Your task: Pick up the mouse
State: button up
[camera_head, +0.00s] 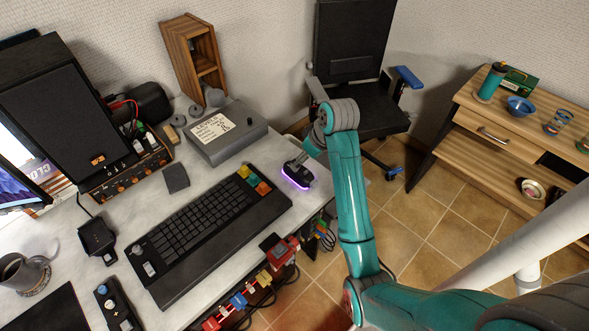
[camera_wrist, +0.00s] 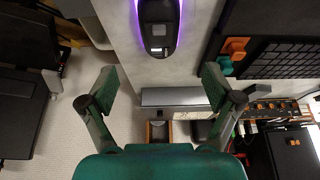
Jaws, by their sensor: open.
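The mouse is dark with a glowing purple rim. It lies on the desk (camera_head: 235,190) near its right edge, right of the keyboard, in the head view (camera_head: 299,176). In the wrist view the mouse (camera_wrist: 158,27) is at the top middle, cut off by the frame edge. My gripper (camera_wrist: 160,82) is open and empty, its two fingers spread wide below the mouse in the picture. In the head view my gripper (camera_head: 294,161) is close to the mouse, partly hidden by my wrist. I cannot tell its exact height above the desk.
A black keyboard (camera_head: 205,225) with colored keys lies left of the mouse. A grey box (camera_head: 222,131) with a paper note stands behind it. A black office chair (camera_head: 362,105) is beyond the desk, and a wooden side table (camera_head: 490,118) stands at right.

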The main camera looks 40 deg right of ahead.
aim_at(300, 169)
jog(key=x, duration=0.9)
jog(key=shift+s+f, duration=0.15)
jog(key=shift+f, duration=0.05)
jog(key=c, duration=1.3)
jog(key=shift+r, duration=0.1)
